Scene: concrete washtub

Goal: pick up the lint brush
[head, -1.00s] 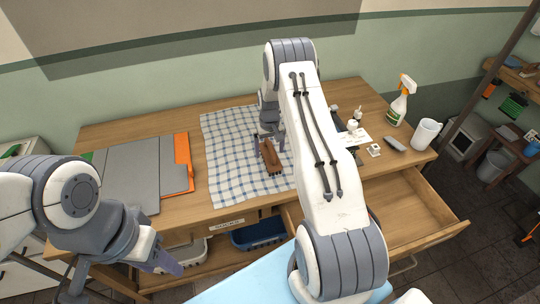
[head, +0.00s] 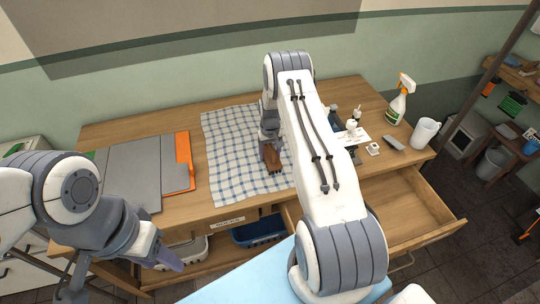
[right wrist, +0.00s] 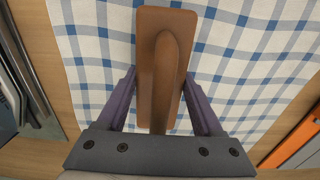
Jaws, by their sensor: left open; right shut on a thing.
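The lint brush (head: 273,159) is brown with a flat oblong body and a raised handle. It is over the blue and white checked cloth on the table, and whether it still touches the cloth I cannot tell. In the right wrist view the brush (right wrist: 167,70) runs lengthwise between the fingers. My right gripper (head: 270,148) is shut on it; in the right wrist view its purple fingers (right wrist: 165,110) are on either side. My left gripper (head: 168,266) is open and empty, low at the left, in front of the table.
The checked cloth (head: 225,160) covers the table's middle. A grey folding board with orange edge (head: 150,170) lies left. A spray bottle (head: 398,104), white cup (head: 424,133) and small items stand right. An open drawer (head: 410,205) juts out at front right.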

